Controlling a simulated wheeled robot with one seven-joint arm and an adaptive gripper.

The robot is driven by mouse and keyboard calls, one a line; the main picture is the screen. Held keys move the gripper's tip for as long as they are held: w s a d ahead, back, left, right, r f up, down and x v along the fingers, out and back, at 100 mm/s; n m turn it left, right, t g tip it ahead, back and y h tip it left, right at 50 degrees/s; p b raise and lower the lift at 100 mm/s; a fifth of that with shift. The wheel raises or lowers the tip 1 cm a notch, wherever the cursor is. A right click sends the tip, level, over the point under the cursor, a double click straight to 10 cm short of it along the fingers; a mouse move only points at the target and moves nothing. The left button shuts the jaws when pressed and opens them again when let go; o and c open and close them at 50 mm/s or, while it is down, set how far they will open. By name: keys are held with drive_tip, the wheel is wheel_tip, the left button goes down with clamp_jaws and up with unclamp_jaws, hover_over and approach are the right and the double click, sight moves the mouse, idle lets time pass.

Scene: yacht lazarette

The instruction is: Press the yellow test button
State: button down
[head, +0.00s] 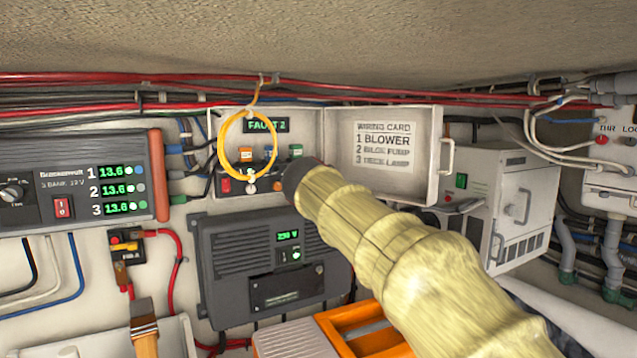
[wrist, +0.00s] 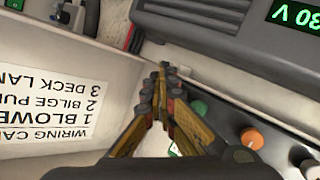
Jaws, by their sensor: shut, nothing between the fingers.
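An open box (head: 216,160) on the back wall holds a panel reading FAULT 2 (head: 266,125). An orange control (head: 277,186) sits in its lower row beside a white one (head: 250,187) and a red switch (head: 226,185). The wrist view, upside down, shows an orange knob (wrist: 252,138) and a green one (wrist: 198,107). I cannot pick out a clearly yellow test button. My gripper (wrist: 163,72) is shut and empty, its tips close to the box's inner edge beside the green knob; contact cannot be told. In the head view my arm hides the box's lower right.
A yellow cable loop (head: 223,140) hangs before the box's left half. The open lid (head: 345,160) with a wiring card stands right of it. A grey unit (head: 225,260) sits below. A white cabinet (head: 530,190) stands to the right, and red cables (head: 400,90) run above.

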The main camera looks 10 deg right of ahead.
drive_tip(key=shift+s+d+b, duration=0.2)
drive_tip(key=shift+s+b, duration=0.3)
drive_tip(key=shift+s, duration=0.2)
drive_tip(key=shift+s, duration=0.1)
drive_tip(key=s+b, duration=0.1)
drive_tip(key=s, duration=0.1)
drive_tip(key=s+d+b, duration=0.1)
drive_tip(key=s, duration=0.1)
drive_tip(key=shift+s+d, duration=0.15)
drive_tip(key=shift+s, duration=0.2)
idle(0.5)
